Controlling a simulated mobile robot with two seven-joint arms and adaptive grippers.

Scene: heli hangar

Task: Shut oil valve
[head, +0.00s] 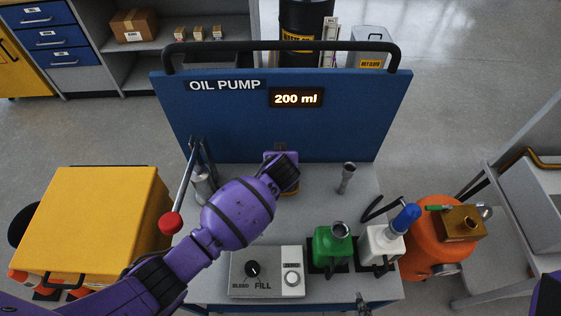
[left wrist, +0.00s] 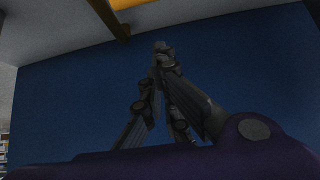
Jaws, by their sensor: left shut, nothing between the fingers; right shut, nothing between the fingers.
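The oil pump's blue back panel (head: 250,120) carries a display reading 200 ml. A black knob (head: 252,268) marked BLEED and FILL sits on the grey control box (head: 268,287). A lever with a red ball (head: 171,222) stands at the pump's left. No part is labelled as the oil valve. My left arm reaches over the pump, its wrist hiding its gripper in the head view. In the left wrist view my left gripper (left wrist: 160,50) is shut and empty before the blue panel. My right gripper (head: 362,303) shows only as a small dark tip at the bottom edge, shut and empty.
A green can (head: 331,245) and a white can (head: 382,242) stand right of the control box. An orange tank (head: 432,235) with a brass fitting (head: 461,222) is beyond them. A yellow cabinet (head: 95,220) stands at left. A small upright pipe (head: 346,178) rises from the pump top.

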